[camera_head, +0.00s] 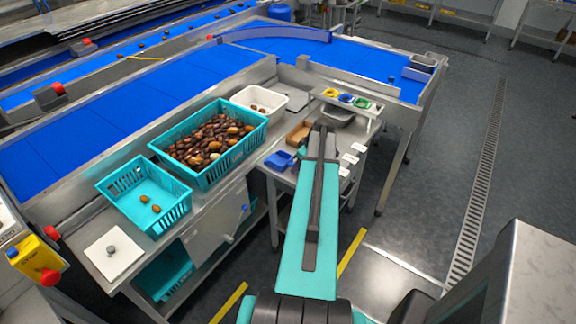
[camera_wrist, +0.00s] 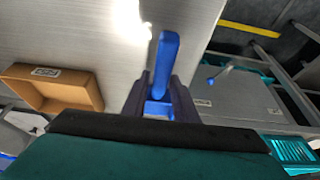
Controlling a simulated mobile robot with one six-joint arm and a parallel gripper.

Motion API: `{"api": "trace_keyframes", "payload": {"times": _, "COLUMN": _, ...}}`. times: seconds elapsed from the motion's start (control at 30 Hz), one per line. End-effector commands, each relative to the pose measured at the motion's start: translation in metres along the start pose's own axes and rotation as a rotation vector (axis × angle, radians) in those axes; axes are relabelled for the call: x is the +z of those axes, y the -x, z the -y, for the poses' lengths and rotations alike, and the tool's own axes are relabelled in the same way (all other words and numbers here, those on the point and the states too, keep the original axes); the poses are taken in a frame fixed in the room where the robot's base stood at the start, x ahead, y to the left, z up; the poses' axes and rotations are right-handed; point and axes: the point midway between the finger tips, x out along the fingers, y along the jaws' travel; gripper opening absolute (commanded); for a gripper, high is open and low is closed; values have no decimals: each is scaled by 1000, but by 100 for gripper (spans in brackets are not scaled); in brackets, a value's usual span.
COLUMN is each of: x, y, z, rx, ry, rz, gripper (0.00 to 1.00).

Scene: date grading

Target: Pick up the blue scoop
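The blue scoop (camera_wrist: 166,62) shows in the wrist view between the two dark fingers of my gripper (camera_wrist: 161,88). Its handle points up in that picture. The fingers are close together and appear to press on both sides of the scoop. Part of the scoop is hidden by the fingers and the gripper body. In the head view the scoop (camera_head: 280,160) shows at the left edge of my arm, over the small steel side table. My arm hides the fingers there. I cannot tell whether the scoop touches the table.
A brown open box (camera_wrist: 62,88) lies left of the scoop in the wrist view. In the head view a teal crate (camera_head: 167,154) full of dates, a second teal crate (camera_head: 118,184) with a few dates and a white tray (camera_head: 248,94) stand left. A shelf with coloured cups (camera_head: 345,98) is behind.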

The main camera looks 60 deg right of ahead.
Motion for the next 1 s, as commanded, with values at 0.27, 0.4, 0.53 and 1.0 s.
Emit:
{"api": "trace_keyframes", "payload": {"times": 0.27, "x": 0, "y": 0, "z": 0, "rx": 0, "ry": 0, "rz": 0, "gripper": 0}}
{"api": "trace_keyframes", "payload": {"times": 0.4, "x": 0, "y": 0, "z": 0, "rx": 1, "ry": 0, "rz": -1, "gripper": 0}}
{"api": "trace_keyframes", "payload": {"times": 0.53, "x": 0, "y": 1, "z": 0, "rx": 1, "ry": 0, "rz": -1, "gripper": 0}}
{"api": "trace_keyframes", "payload": {"times": 1.0, "x": -8, "y": 20, "z": -1, "rx": 3, "ry": -1, "rz": -2, "gripper": 0}}
